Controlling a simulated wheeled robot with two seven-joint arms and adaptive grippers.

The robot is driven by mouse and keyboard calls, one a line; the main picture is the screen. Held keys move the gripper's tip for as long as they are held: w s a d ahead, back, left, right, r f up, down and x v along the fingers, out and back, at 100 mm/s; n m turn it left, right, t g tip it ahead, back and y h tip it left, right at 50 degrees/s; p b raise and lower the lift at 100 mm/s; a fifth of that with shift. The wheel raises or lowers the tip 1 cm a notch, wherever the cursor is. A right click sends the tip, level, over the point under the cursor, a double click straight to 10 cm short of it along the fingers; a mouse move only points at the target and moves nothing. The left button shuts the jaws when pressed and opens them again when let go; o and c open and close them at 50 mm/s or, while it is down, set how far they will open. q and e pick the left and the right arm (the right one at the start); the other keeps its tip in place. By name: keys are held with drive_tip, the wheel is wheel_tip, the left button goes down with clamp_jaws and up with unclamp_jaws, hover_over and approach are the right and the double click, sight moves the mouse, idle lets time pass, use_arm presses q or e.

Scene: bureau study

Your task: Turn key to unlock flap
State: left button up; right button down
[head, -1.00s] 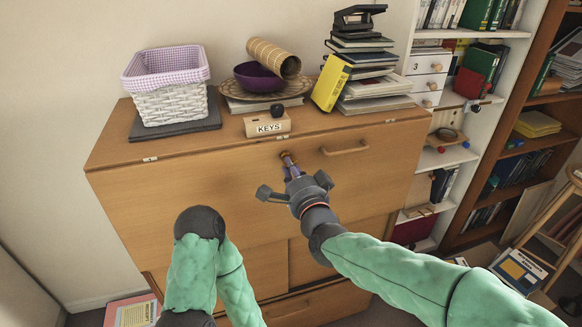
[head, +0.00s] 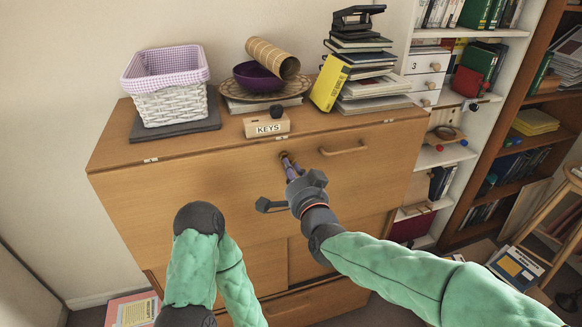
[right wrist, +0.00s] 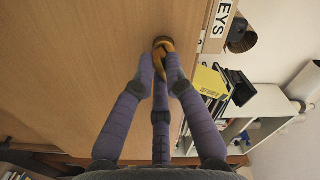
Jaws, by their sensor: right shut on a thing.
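The bureau's wooden flap (head: 190,200) is closed and upright, with a wooden handle (head: 344,148) near its top edge. My right gripper (head: 289,164) reaches up to the flap's top middle. In the right wrist view its purple fingers (right wrist: 161,72) are closed around the brass-coloured key (right wrist: 163,44), which sits at the flap's face. The fingers hide most of the key and the lock, so its angle is hard to tell. My left arm is bent low at the left; its gripper is out of view.
On the bureau top stand a white basket (head: 168,104), a KEYS box (head: 266,125), a purple bowl (head: 258,77) and a stack of books (head: 368,88). White shelves (head: 440,156) stand close at the right.

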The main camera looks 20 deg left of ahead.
drive_tip(key=shift+f+n, duration=0.1)
drive_tip(key=shift+n, duration=0.4)
drive_tip(key=shift+n+p, duration=0.8)
drive_tip(key=shift+n, duration=0.9)
drive_tip(key=n, duration=0.1)
drive_tip(key=n+p, duration=0.1)
drive_tip(key=n, duration=0.1)
drive_tip(key=shift+w+d+r+n, duration=0.1)
drive_tip(key=shift+r+n, duration=0.1)
drive_tip(key=shift+n, duration=0.1)
drive_tip(key=shift+n+p, duration=0.3)
